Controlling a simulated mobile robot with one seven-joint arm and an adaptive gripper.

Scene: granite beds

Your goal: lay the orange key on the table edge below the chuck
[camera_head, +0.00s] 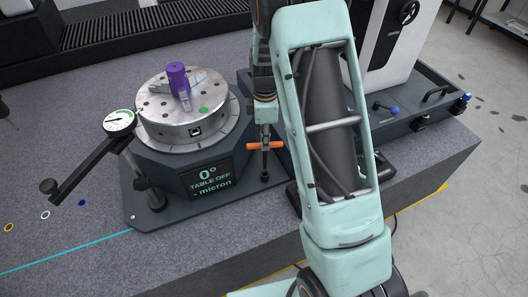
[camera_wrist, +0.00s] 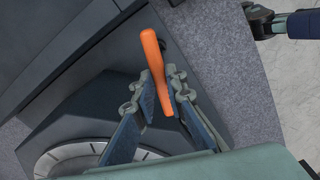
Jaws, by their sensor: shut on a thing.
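The orange key (camera_head: 254,145) is in my gripper (camera_head: 265,136), its bar lying crosswise, with a dark stem hanging below in the head view. In the wrist view the orange bar (camera_wrist: 152,52) passes between the two fingers of my gripper (camera_wrist: 160,90), which are shut on it. The steel chuck (camera_head: 180,125) sits left of my gripper, on a graduated table ring (camera_head: 234,112). Part of that ring (camera_wrist: 60,157) shows at the lower left of the wrist view. The key is apart from the chuck, in front of the dark housing's right side.
A purple part (camera_head: 177,76) stands in the chuck jaws. A dial gauge (camera_head: 119,122) on a black arm is at the left. A display (camera_head: 208,179) faces front. A dark-based machine (camera_head: 395,112) stands right, behind my arm.

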